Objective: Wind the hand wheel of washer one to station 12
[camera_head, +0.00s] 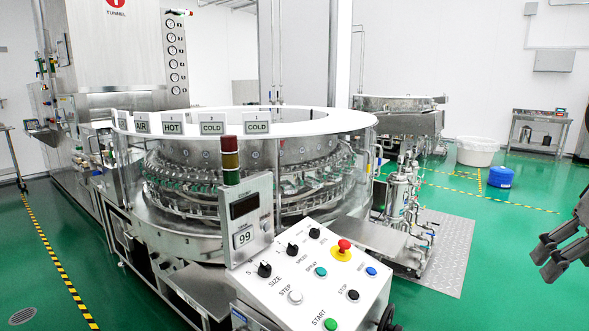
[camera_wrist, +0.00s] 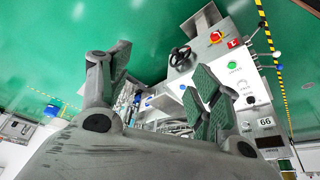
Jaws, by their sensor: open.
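Washer one (camera_head: 250,190) is a large round steel machine with a white top ring and bottle grippers inside. Its white control panel (camera_head: 310,275) faces the front. A black hand wheel (camera_head: 388,319) shows only in part at the panel's lower right, cut by the bottom edge. In the wrist view the whole hand wheel (camera_wrist: 180,56) shows beside the panel, with spokes and a hub. No station number is readable on it. My gripper (camera_head: 546,262) is at the right edge of the head view, apart from the wheel. In the wrist view my gripper (camera_wrist: 160,72) is open and empty.
A red emergency button (camera_head: 344,245) and several knobs stand out from the panel. A metal floor plate (camera_head: 445,255), a blue drum (camera_head: 499,177) and a white tub (camera_head: 476,152) lie right. Green floor there is mostly clear.

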